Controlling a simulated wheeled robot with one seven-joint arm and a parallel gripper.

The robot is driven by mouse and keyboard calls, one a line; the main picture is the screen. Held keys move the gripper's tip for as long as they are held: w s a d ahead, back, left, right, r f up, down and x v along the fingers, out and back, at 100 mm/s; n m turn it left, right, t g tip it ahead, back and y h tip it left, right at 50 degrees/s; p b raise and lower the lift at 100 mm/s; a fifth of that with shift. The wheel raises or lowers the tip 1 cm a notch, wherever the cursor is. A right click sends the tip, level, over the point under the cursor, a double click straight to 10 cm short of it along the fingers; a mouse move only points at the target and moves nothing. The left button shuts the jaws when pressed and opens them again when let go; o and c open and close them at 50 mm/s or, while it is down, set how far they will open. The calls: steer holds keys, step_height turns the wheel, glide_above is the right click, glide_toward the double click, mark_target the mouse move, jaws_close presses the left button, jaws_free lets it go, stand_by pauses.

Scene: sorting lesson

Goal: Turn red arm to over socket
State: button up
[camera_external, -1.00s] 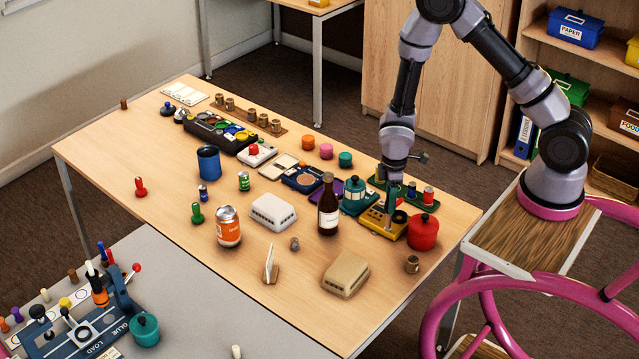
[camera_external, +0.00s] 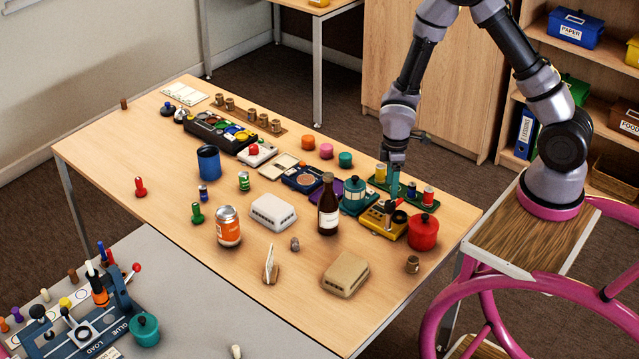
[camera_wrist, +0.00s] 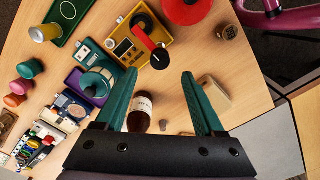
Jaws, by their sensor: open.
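The yellow device (camera_external: 379,224) stands on the table near its right end, and it also shows in the wrist view (camera_wrist: 121,58). Its red arm (camera_wrist: 143,38) lies across the top, between a dark round part with a pale ring (camera_wrist: 142,18) and a black knob (camera_wrist: 160,60). In the external view the red arm (camera_external: 398,203) shows only as a small red piece beside the upright knob. I cannot tell which round part is the socket. My gripper (camera_wrist: 158,74) is open and empty, its teal fingers apart. In the external view my gripper (camera_external: 394,193) is above and behind the device.
A red pot (camera_external: 423,233) stands close to the device's right. A teal device (camera_external: 354,196) and a brown bottle (camera_external: 328,210) stand to its left. A beige box (camera_external: 345,275) is in front.

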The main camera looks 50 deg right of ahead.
steer(key=shift+r, duration=2.3)
step_height(320, 180, up, 10)
steer(key=m+t, duration=0.1)
steer(key=m, duration=0.2)
glide_above(390, 203)
steer(key=d, duration=0.3)
steer(key=s+d+r+m+t, duration=0.2)
steer(key=d+r+m, duration=0.1)
steer(key=r, duration=0.8)
steer(key=s+d+r+m+t+y, duration=0.2)
steer(key=s+r+m+t, duration=0.2)
steer(key=s+r, duration=0.9)
steer(key=r+m, duration=0.1)
steer(key=m, duration=0.2)
steer(key=shift+s+d+r, duration=0.2)
steer(key=shift+s+r, duration=0.1)
steer(key=shift+r, duration=0.05)
